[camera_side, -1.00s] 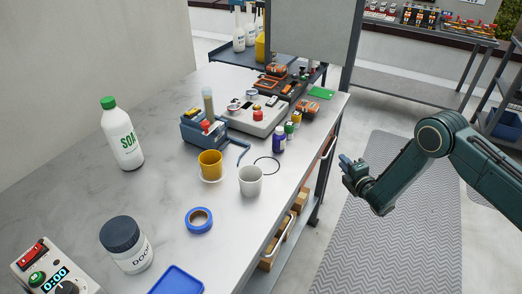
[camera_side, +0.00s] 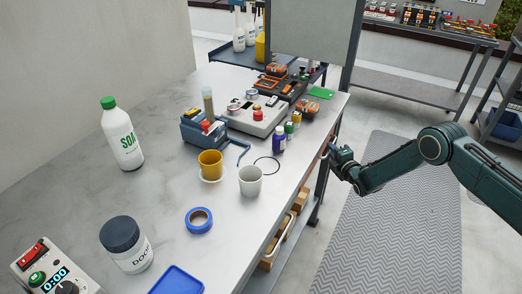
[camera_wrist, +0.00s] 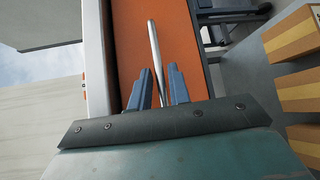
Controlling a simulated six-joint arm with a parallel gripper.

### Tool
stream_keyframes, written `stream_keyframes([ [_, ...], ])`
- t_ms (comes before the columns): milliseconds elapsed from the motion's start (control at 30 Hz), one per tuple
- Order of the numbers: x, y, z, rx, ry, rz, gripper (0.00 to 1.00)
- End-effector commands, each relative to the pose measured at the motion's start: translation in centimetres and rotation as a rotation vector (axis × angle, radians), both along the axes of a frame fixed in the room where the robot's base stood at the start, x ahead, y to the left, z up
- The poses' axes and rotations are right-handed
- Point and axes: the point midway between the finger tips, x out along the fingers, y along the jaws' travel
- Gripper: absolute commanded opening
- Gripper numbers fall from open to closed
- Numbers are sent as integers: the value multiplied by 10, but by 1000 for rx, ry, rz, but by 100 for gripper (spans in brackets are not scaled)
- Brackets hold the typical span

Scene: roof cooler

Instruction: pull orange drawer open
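The orange drawer's front (camera_wrist: 185,50) fills the upper middle of the wrist view, with a thin silver handle bar (camera_wrist: 154,48) running along it. In the side view a sliver of the drawer (camera_side: 325,149) shows under the table's right edge, and it looks closed. My gripper (camera_wrist: 160,80) has its two blue fingers on either side of the handle's near part, with small gaps beside the bar, so it looks open. In the side view my gripper (camera_side: 334,152) is right at the drawer front. Contact with the handle cannot be told.
The table (camera_side: 150,190) holds a white cup (camera_side: 251,181), a yellow cup (camera_side: 210,163), blue tape (camera_side: 199,220) and a soap bottle (camera_side: 122,137). Wooden blocks (camera_wrist: 292,40) lie on a lower shelf. The floor mat (camera_side: 385,230) is clear.

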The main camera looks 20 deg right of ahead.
Motion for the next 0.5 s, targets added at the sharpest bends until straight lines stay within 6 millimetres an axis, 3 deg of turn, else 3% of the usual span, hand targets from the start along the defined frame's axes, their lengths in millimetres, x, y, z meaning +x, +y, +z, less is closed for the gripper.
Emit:
stream_keyframes([
  [500,18,-1,-2,-1,-1,0,19],
])
